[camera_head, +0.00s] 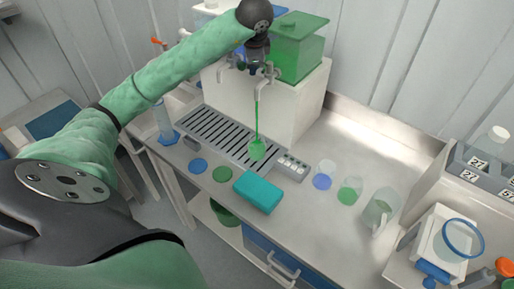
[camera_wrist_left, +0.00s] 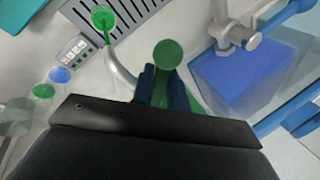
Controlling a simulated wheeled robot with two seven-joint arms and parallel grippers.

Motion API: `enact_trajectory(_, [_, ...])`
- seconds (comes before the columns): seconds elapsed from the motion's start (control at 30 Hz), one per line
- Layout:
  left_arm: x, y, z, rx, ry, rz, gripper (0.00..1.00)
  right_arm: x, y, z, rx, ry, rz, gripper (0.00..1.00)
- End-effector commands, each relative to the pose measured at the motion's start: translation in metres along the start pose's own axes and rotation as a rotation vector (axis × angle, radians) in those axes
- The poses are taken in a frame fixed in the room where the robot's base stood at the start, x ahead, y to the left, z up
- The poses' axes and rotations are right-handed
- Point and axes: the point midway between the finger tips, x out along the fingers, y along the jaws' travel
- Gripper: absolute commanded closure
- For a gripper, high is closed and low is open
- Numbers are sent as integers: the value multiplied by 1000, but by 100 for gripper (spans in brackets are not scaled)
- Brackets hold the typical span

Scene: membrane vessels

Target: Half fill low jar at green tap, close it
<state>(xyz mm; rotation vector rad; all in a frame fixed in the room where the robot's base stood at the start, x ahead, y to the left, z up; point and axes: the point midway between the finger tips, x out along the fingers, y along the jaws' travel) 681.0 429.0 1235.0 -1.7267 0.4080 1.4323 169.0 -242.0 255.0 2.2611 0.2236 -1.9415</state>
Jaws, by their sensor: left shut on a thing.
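The low jar (camera_head: 257,150) stands open on the drip grate under the green tap (camera_head: 264,82). A thin green stream (camera_head: 257,115) runs from the spout into it. The jar looks green inside, but its level is too small to tell. The jar and stream also show in the left wrist view (camera_wrist_left: 103,17). My left gripper (camera_head: 256,60) is at the tap's top. In the wrist view its fingers are shut on the round green tap handle (camera_wrist_left: 168,54). A blue disc (camera_head: 198,166) and a green disc (camera_head: 222,174), which look like lids, lie on the counter. My right gripper is not in view.
A green tank (camera_head: 298,45) stands on the white dispenser; a blue tank (camera_wrist_left: 240,75) is beside it. A teal block (camera_head: 258,192), a keypad (camera_head: 291,166), a blue-bottomed jar (camera_head: 323,175), a green-bottomed jar (camera_head: 349,191) and a jug (camera_head: 378,213) stand on the counter.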

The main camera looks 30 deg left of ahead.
Motion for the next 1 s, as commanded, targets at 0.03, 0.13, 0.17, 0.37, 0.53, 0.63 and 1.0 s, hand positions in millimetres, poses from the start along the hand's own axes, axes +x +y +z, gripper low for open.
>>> enact_trajectory(0.03, [-1,-1,0,-2,0,-2,100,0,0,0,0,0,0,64])
enact_trajectory(0.13, [-1,-1,0,-2,0,-2,100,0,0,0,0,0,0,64])
enact_trajectory(0.17, [-1,-1,0,-2,0,-2,100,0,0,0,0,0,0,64])
enact_trajectory(0.37, [4,-2,0,34,16,-3,100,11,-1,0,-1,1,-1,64])
enact_trajectory(0.53, [8,-8,0,148,65,-5,100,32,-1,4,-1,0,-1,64])
enact_trajectory(0.63, [9,-12,0,211,91,-4,100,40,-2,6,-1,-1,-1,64])
enact_trajectory(1.0, [14,-21,-3,388,166,-6,100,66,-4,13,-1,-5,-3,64])
